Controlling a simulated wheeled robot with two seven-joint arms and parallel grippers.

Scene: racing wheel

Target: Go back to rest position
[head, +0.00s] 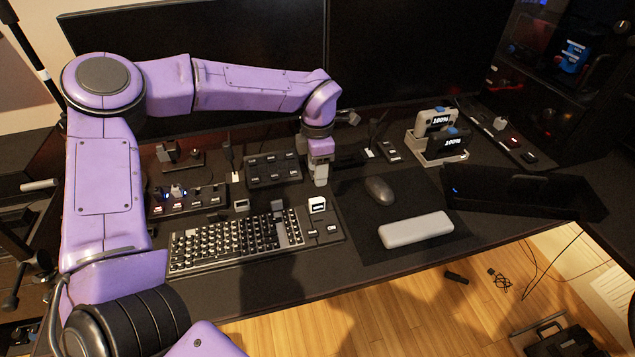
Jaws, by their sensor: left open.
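My left arm is purple and comes in from the left, reaching over the dark desk (290,289). Its left gripper (320,182) points down above the desk, just right of a black button panel (272,170) and behind a small white cube-shaped knob (317,205). The left gripper is open. I see nothing held in it, though its fingers are small in the picture. A purple piece of my own body shows at the bottom edge. My right gripper is not in view.
A keyboard (235,243), a mouse (379,190) and a grey wrist rest (416,230) lie on the desk. Switch panels (187,201) stand at the left. A dock with battery packs (440,158) stands at the right. Dark monitors (420,45) rise behind. The desk's front edge is clear.

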